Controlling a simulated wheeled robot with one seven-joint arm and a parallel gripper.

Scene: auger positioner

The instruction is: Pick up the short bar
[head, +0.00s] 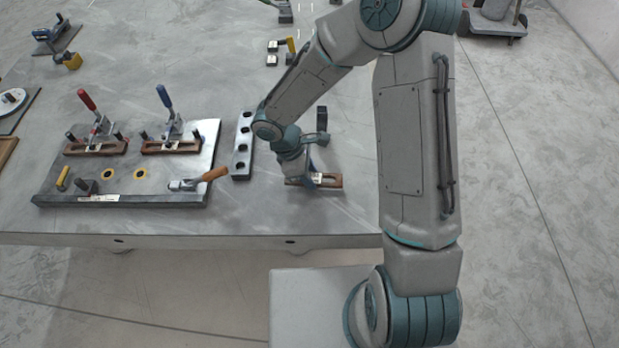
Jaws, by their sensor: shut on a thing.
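The short bar (328,181) is a brown bar with a white label, at the right part of the table near its front edge. My gripper (302,174) points down at the bar's left half and is shut on it. My gripper and wrist hide part of the bar. I cannot tell whether the bar touches the table.
A grey bar with several holes (242,147) lies left of my gripper. A dark upright block (322,118) stands behind it. A fixture plate (52,190) with two toggle clamps (90,105) and a wooden-handled tool (212,174) is further left. Table is clear to the right.

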